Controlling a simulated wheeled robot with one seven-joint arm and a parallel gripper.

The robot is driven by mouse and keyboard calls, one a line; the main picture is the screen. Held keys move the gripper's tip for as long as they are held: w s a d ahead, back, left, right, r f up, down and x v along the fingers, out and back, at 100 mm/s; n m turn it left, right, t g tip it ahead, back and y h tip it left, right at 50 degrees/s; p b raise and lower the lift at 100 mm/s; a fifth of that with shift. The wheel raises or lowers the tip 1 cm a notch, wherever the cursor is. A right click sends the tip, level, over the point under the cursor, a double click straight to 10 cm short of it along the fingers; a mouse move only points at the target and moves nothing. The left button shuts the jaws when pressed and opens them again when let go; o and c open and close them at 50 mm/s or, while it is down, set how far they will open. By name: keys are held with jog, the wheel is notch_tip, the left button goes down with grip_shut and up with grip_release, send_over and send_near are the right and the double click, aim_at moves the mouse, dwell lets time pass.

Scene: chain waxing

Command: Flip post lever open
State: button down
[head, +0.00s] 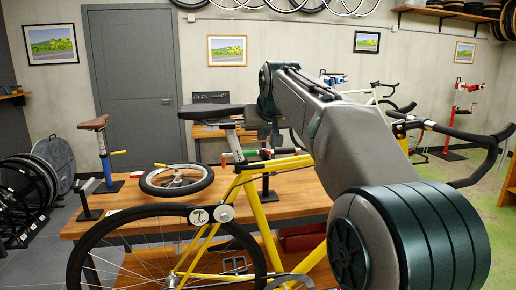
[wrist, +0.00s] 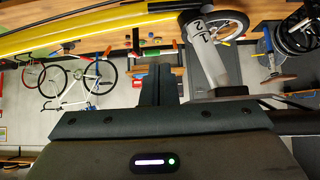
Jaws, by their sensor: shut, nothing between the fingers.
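A yellow bike (head: 262,215) stands in front of the bench, its saddle (head: 217,111) on a silver post. In the wrist view, the pale post (wrist: 205,60) carries number marks, beside the yellow frame tube (wrist: 90,28). A dark piece (wrist: 228,92) sits at the post's end near my gripper; I cannot tell whether it is the post lever or how it is turned. My gripper (wrist: 158,72) is shut and empty, its fingers just left of the post. I cannot make out contact.
The wooden workbench (head: 128,220) holds a small wheel (head: 177,180). A separate saddle (head: 94,123) on a stand has a yellow handle. Wheels (head: 28,185) stand at the left. Other bikes are behind my arm at the right.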

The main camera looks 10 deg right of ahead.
aim_at(251, 167)
jog(key=x, duration=0.8)
jog(key=shift+w+a+f, duration=0.2)
jog(key=shift+s+f, duration=0.5)
jog(key=shift+s, duration=0.25)
jog(key=shift+s+f, duration=0.45)
jog(key=shift+s, duration=0.35)
